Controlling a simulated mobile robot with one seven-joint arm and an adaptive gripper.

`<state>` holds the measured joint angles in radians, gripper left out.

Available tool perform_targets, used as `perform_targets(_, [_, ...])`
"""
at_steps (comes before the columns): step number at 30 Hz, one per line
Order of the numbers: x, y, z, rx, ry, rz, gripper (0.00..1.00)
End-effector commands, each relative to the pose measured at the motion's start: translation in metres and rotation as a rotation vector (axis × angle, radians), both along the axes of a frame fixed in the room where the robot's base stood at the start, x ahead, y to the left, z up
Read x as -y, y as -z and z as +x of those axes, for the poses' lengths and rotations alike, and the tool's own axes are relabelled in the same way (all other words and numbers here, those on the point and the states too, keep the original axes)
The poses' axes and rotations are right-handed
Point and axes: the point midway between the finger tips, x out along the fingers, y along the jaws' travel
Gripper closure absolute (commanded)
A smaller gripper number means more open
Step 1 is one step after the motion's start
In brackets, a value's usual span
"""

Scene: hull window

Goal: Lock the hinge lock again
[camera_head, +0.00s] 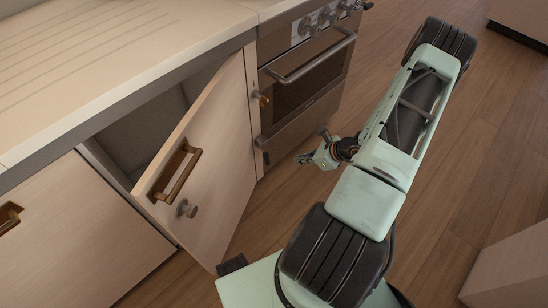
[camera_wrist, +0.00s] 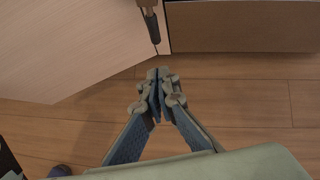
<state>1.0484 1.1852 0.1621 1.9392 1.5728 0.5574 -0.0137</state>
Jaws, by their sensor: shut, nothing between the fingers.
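The cabinet door (camera_head: 213,139) stands open, its right side against the cabinet beside the oven. A small brass and dark fitting (camera_head: 262,98), which looks like the hinge lock, sits at that hinge side. In the wrist view a dark peg with a brown base (camera_wrist: 152,25) shows at the top, by the door's edge; it appears to be the same fitting. Whether it is locked I cannot tell. My gripper (camera_head: 305,158) is to the right of the door, below and apart from the fitting. In the wrist view its fingertips (camera_wrist: 158,75) are together and empty, pointing towards the peg.
The door carries a brass handle (camera_head: 176,173) and a round grey knob (camera_head: 186,208). The oven (camera_head: 305,72) with its bar handle stands right of the door. The countertop (camera_head: 110,60) overhangs above. Wooden floor (camera_head: 275,195) lies free between door and arm.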

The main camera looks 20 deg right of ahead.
Motion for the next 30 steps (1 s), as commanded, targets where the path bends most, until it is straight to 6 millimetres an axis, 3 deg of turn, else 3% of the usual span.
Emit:
perform_targets(8, [-0.013,0.022,0.01,-0.004,0.043,0.039,1.0])
perform_targets(20, [-0.042,0.086,0.056,-0.005,0.039,0.036,1.0])
perform_targets(24, [-0.052,0.086,0.075,-0.003,0.039,0.033,1.0])
perform_targets(30, [-0.058,0.087,0.087,-0.004,0.041,0.033,1.0])
